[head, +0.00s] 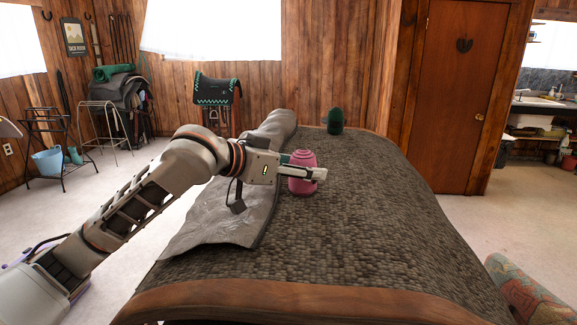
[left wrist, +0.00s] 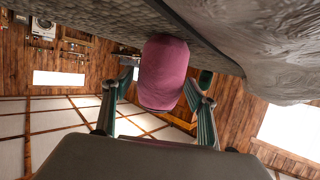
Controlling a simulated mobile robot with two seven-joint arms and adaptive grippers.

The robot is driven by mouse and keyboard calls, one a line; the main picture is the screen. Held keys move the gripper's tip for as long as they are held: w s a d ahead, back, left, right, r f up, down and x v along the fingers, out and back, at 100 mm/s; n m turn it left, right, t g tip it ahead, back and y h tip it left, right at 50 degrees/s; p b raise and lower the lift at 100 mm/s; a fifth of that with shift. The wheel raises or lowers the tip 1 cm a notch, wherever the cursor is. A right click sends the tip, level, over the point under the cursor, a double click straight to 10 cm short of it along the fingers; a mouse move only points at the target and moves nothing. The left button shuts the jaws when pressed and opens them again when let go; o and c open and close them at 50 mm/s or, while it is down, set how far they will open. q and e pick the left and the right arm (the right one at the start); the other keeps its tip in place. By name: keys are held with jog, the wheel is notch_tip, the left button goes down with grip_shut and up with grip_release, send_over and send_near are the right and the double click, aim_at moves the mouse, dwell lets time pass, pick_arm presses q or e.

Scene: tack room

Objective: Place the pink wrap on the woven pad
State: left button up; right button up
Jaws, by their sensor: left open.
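The pink wrap (head: 303,158), a ribbed roll, stands upright on the dark woven pad (head: 365,220), just right of the grey sheet. My left gripper (head: 305,170) comes in from the left with its fingers open on either side of the wrap. In the left wrist view, which is upside down, the wrap (left wrist: 163,75) sits between the spread fingers of the gripper (left wrist: 160,85). Its base meets the woven pad (left wrist: 110,18). I cannot tell whether either finger touches it. My right gripper is not in view.
A grey crumpled sheet (head: 215,222) lies along the pad's left side, under my left arm. A dark green roll (head: 335,121) stands at the pad's far end. A wooden edge (head: 300,303) borders the front. The pad's right half is clear.

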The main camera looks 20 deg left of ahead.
pick_arm(q)
jog(key=v, duration=1)
jog(key=shift+s+a+r+b, duration=0.15)
jog(key=shift+s+b, duration=0.15)
jog(key=shift+b, duration=0.05)
jog(key=shift+s+a+r, duration=0.25)
jog(key=shift+s+r, duration=0.05)
jog(key=shift+s, duration=0.25)
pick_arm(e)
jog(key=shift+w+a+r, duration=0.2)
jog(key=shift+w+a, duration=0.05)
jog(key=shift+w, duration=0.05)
